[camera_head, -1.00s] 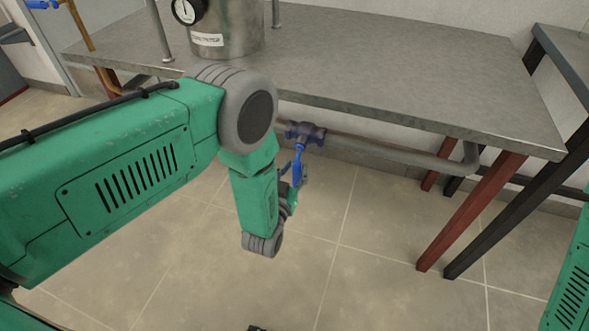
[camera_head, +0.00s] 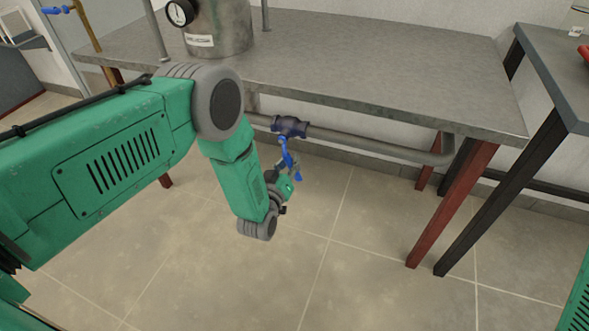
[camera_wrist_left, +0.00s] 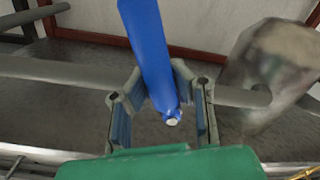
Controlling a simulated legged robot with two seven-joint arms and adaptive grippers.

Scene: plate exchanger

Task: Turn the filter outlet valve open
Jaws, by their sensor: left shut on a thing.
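The filter outlet valve (camera_head: 291,126) is a dark blue body on a grey pipe under the metal table. Its bright blue handle (camera_head: 286,154) hangs down from it, the lower end tilted right in the head view. My left gripper (camera_head: 290,180) is at the lower part of the handle and shut on it. In the left wrist view the blue handle (camera_wrist_left: 149,48) runs down between the two fingers of my left gripper (camera_wrist_left: 158,88); its rounded end shows between them. My right gripper is out of view.
The grey pipe (camera_head: 370,146) runs under the metal table (camera_head: 400,75), whose front edge is above my left gripper. A steel vessel (camera_head: 222,25) with a gauge stands on top. Red and black legs (camera_head: 455,205) stand to the right. The floor below is clear.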

